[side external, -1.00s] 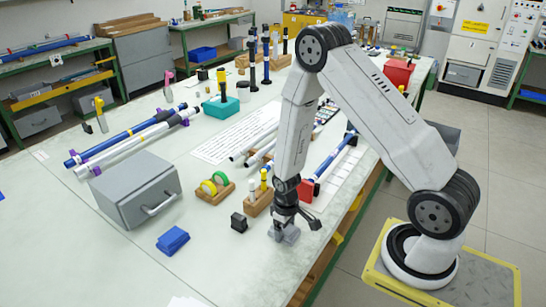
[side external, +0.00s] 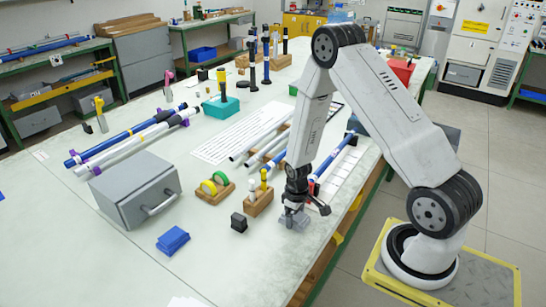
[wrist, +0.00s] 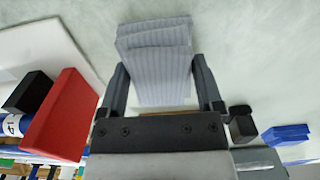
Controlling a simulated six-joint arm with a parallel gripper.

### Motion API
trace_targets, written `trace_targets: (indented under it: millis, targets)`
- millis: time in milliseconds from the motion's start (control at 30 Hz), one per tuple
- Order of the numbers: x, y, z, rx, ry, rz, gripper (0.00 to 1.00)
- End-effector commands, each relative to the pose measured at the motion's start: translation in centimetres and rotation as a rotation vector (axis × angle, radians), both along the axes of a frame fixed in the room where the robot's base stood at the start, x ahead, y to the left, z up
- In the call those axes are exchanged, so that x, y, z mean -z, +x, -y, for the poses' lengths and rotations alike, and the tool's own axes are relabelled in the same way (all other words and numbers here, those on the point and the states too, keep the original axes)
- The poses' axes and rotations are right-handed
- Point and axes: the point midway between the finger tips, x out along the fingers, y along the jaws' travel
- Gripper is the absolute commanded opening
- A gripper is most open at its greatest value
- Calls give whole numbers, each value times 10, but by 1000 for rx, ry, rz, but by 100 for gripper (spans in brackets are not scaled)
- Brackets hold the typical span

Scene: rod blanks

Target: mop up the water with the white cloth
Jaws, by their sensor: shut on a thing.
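My gripper (side external: 297,206) is at the near right part of the bench, low over its top. It is shut on a folded, ribbed, pale grey-white cloth (side external: 293,221). In the wrist view the cloth (wrist: 155,62) sits between the two dark fingers of my gripper (wrist: 161,82) and sticks out past their tips. I cannot tell whether the cloth touches the bench. I cannot make out any water on the pale bench top.
A black block (side external: 239,222), a folded blue cloth (side external: 173,240) and a grey drawer box (side external: 135,190) stand to the left. A red block (wrist: 62,115) is close by in the wrist view. Rods lie behind. The front bench area (side external: 235,270) is clear.

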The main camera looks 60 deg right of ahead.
Motion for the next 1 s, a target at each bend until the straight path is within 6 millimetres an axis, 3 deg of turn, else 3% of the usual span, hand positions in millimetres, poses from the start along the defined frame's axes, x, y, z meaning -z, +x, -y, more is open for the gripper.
trace_targets:
  millis: [700, 1000]
  targets:
    - [0, -1, -60, -2, 0, -2, 29]
    - [0, 0, -33, 4, 0, 0, 29]
